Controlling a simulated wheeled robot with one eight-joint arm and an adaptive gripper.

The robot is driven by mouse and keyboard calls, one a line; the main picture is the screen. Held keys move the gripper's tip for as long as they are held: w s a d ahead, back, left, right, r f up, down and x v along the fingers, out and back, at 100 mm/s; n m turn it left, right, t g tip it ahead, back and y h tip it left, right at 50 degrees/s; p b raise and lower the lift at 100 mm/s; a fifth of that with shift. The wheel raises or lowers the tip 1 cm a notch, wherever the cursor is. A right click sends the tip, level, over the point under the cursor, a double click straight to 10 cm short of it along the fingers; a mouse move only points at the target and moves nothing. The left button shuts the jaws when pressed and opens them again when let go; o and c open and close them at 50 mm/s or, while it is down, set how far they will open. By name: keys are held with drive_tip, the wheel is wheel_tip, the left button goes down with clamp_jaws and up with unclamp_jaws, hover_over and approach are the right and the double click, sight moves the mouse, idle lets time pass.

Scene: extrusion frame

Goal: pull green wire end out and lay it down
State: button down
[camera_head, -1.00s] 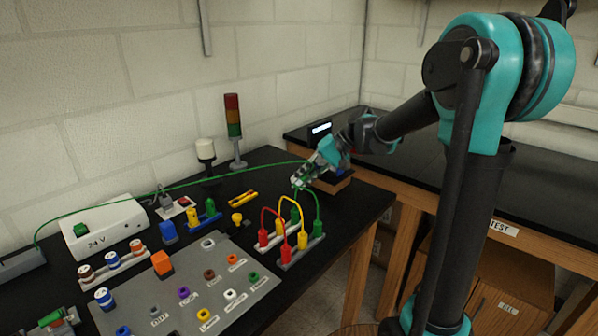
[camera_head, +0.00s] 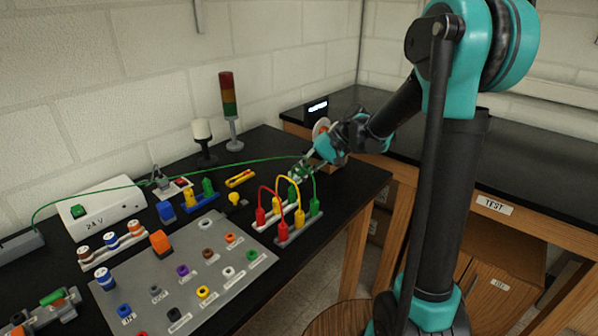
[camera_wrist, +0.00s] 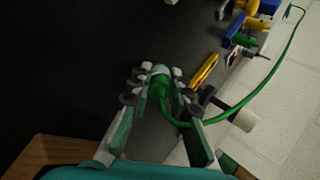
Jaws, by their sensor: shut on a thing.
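The green wire (camera_head: 220,163) arcs from the grey block at the far left, over the white 24 V box, to my gripper. Its green plug end (camera_wrist: 160,88) is held between my fingers in the wrist view, with a pale band at its tip. My gripper (camera_head: 299,171) is shut on this plug above the right part of the black table, just behind the rack of jumper leads. In the wrist view my gripper (camera_wrist: 157,78) has dark table beyond its tips. I cannot tell whether the plug touches the table.
The rack with red, yellow and green jumper leads (camera_head: 285,232) stands close in front of my gripper. A grey socket panel (camera_head: 190,290) lies at front left. A stack light (camera_head: 230,110) and a yellow tool (camera_head: 240,179) stand or lie behind. The table's right edge is near.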

drive_tip(key=c, duration=1.3)
unclamp_jaws()
drive_tip(key=shift+c, duration=0.2)
drive_tip(key=v, duration=1.2)
